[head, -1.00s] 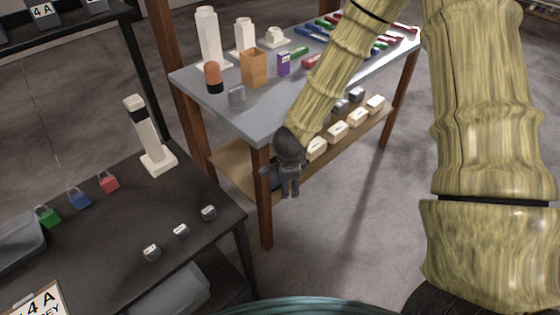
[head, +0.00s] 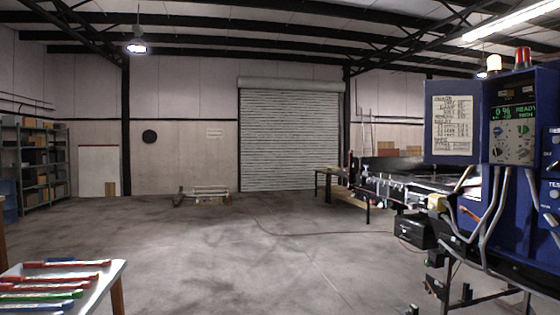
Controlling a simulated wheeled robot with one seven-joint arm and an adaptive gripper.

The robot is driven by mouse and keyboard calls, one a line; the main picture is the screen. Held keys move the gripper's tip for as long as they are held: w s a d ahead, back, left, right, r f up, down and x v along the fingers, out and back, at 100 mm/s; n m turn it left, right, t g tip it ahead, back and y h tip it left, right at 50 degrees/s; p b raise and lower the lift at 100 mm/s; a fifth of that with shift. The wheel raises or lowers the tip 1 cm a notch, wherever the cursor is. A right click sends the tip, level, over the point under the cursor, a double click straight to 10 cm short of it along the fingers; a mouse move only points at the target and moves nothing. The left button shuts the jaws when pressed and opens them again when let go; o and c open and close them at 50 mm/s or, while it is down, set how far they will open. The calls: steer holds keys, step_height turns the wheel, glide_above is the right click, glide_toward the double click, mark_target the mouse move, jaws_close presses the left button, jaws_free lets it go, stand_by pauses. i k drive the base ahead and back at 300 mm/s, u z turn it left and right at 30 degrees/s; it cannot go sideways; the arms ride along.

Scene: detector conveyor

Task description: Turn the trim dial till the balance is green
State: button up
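A blue control cabinet (head: 520,205) stands at the right edge of the head view. Its grey panel (head: 513,145) carries a small dark display (head: 513,113) with green text that appears to read 0 % and READY. Below the display are several small knobs or dials, one dark (head: 497,131) and one green (head: 524,130). They are too small to tell which is the trim dial or how it is set. I cannot make out a separate balance indicator. My gripper and arm are not in view.
The conveyor (head: 410,180) runs left from the cabinet, with cables and a dark box (head: 415,231) beneath. A table corner (head: 105,275) with coloured pens is at lower left. Shelves (head: 40,165) stand at far left. A shutter door (head: 290,137) is behind. The middle floor is clear.

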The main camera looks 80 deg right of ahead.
mark_target(523, 128)
steer(key=z, duration=0.05)
steer(key=i, duration=0.3)
steer(key=z, duration=4.15)
